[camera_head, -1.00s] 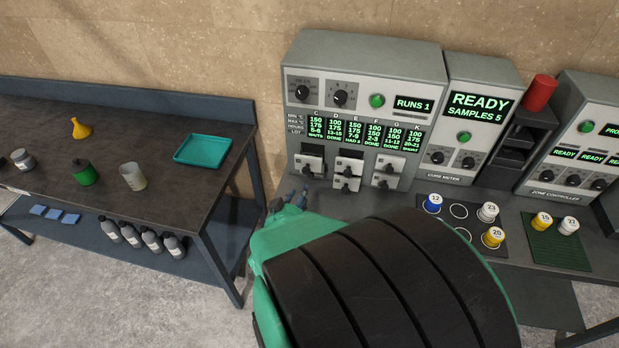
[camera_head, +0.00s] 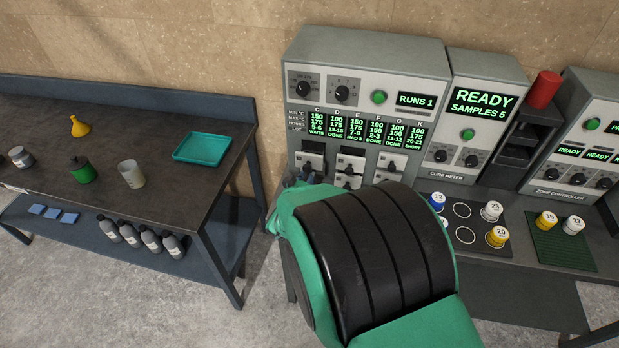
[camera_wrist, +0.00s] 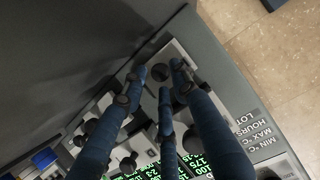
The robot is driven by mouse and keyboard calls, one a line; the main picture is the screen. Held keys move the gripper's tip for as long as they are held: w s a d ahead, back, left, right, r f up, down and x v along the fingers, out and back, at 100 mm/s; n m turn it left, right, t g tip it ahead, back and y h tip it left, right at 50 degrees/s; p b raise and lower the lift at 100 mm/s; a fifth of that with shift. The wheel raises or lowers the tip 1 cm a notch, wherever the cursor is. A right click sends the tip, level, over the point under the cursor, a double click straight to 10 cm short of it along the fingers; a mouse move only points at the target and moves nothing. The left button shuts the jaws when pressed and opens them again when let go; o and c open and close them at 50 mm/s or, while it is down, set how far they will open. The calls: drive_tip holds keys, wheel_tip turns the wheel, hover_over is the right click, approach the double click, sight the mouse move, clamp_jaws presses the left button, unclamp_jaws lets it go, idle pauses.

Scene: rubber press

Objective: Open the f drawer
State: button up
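The grey machine with lettered columns C to K (camera_head: 430,90) has small drawer fronts with dark knobs below its green displays. The middle pair (camera_head: 349,169) sits under the E and F columns; I cannot read which front is f. My gripper (camera_head: 297,182) is low in front of the leftmost drawer fronts (camera_head: 313,162), under C and D. In the wrist view, the gripper's blue fingers (camera_wrist: 159,82) are spread apart and empty, with tips close to a dark knob (camera_wrist: 160,72) on the pale drawer panel. I cannot tell whether they touch it. My arm covers the machine's lower front.
More drawer fronts (camera_head: 391,164) stand to the right. The cure meter (camera_head: 452,178) is beside the machine, with a mat of numbered samples (camera_head: 470,238) in front. A dark side table (camera_head: 120,190) stands to the left, with a gap of floor between.

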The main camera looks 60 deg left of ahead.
drive_tip(key=shift+w+a+f, duration=0.25)
drive_tip(key=shift+w+a, duration=0.25)
clamp_jaws()
drive_tip(key=shift+s+d, duration=0.1)
drive_tip(key=s+d, duration=0.2)
drive_tip(key=shift+s+d+p, duration=0.25)
drive_tip(key=shift+s+p, duration=0.05)
drive_tip(key=shift+p, duration=0.1)
drive_tip(key=shift+s+d+f, duration=0.1)
drive_tip(key=shift+s+d, duration=0.05)
drive_tip(key=shift+d, duration=0.05)
unclamp_jaws()
